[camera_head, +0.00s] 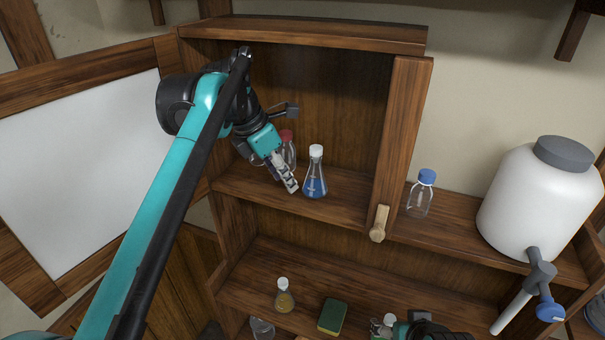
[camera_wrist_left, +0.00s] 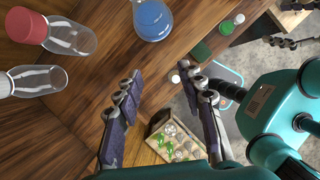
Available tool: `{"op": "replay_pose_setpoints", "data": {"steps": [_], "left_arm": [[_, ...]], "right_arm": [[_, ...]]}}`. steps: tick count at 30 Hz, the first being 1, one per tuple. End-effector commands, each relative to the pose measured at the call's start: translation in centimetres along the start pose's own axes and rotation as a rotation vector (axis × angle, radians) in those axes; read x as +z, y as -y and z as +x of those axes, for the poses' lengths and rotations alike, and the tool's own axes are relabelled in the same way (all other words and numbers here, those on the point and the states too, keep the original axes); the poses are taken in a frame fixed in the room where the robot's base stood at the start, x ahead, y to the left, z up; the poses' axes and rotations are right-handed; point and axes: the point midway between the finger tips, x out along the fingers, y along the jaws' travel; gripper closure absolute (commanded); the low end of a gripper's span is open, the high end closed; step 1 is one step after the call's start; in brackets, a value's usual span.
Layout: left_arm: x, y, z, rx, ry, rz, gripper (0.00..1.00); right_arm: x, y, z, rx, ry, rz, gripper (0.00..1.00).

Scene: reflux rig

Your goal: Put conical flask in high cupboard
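A conical flask with blue liquid and a white cap (camera_head: 316,180) stands upright on the shelf of the open high cupboard (camera_head: 345,210). In the left wrist view the flask (camera_wrist_left: 152,18) is at the top edge, beyond the fingertips and apart from them. My left gripper (camera_head: 291,187) is at the cupboard's front, just left of the flask. In its wrist view the fingers (camera_wrist_left: 160,82) are spread with nothing between them. My right gripper (camera_head: 384,329) is low at the bottom edge, near a small white-capped vessel; its fingers are too small to read.
A red-capped clear bottle (camera_head: 288,148) stands behind my left gripper; a white-capped bottle (camera_wrist_left: 38,81) is beside it. The cupboard door (camera_head: 80,150) is open at left. A blue-capped bottle (camera_head: 420,195) and white tank (camera_head: 535,205) stand right. Below are a yellow-liquid flask (camera_head: 285,300) and sponge (camera_head: 332,316).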

Motion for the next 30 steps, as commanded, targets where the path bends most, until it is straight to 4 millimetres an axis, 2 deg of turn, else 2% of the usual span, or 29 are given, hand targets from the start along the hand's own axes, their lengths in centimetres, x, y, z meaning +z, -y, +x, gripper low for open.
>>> {"op": "replay_pose_setpoints", "data": {"steps": [3, 8, 11, 13, 17, 20, 24, 30], "left_arm": [[-1.1, 0.0, -0.4, 0.001, 0.000, -0.002, 0.61], [-1.4, 0.0, -0.6, 0.001, 0.000, 0.005, 0.61], [-2.1, 0.3, -0.4, 0.015, -0.001, 0.072, 0.61], [-3.4, 0.8, 0.0, 0.041, -0.005, 0.194, 0.61], [-7.5, 2.3, 1.6, 0.118, -0.037, 0.576, 0.61], [-11.6, 3.8, 3.5, 0.183, -0.094, 0.935, 0.61], [-17.4, 6.0, 6.9, 0.250, -0.214, 1.435, 0.61], [-24.4, 8.6, 11.5, 0.277, -0.416, 2.012, 0.61]], "right_arm": [[0.2, 0.0, 0.3, 0.000, 0.000, 0.000, 0.25], [0.2, 0.0, 0.3, 0.000, 0.000, 0.000, 0.25], [0.2, 0.0, 0.3, 0.000, 0.000, 0.000, 0.25], [0.2, 0.0, 0.3, 0.000, 0.000, 0.000, 0.25], [0.2, 0.0, 0.3, 0.000, 0.000, 0.000, 0.25], [0.2, 0.0, 0.3, 0.000, 0.000, 0.000, 0.25], [0.2, 0.0, 0.3, 0.000, 0.000, 0.000, 0.25], [0.2, 0.0, 0.3, 0.000, 0.000, 0.000, 0.25]]}}
